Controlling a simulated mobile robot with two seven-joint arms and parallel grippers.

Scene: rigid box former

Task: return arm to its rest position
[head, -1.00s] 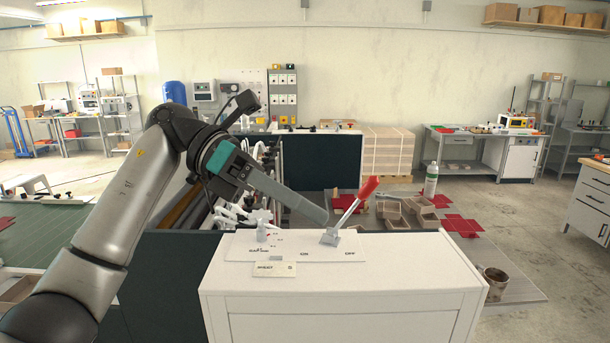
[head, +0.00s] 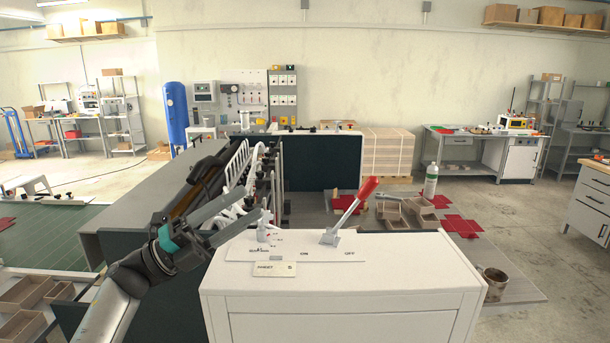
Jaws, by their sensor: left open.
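My left arm comes in at the lower left of the head view. My left gripper (head: 250,204) is open and empty, with its fingers spread at the left edge of the white cabinet. A lever with a red handle (head: 368,189) stands on the plate (head: 300,247) on top of the cabinet, leaning to the right, near the printed ON and OFF marks. The gripper is apart from this lever, well to its left. A small grey knob or lever (head: 266,228) stands on the plate close to the fingertips; I cannot tell if they touch it. My right gripper is not in view.
The white cabinet (head: 345,312) fills the lower middle. Behind it is the machine with white curved bars (head: 238,165). To the right, a low table holds red sheets (head: 461,226), open boxes (head: 390,207), a white bottle (head: 431,180) and a metal cup (head: 494,281).

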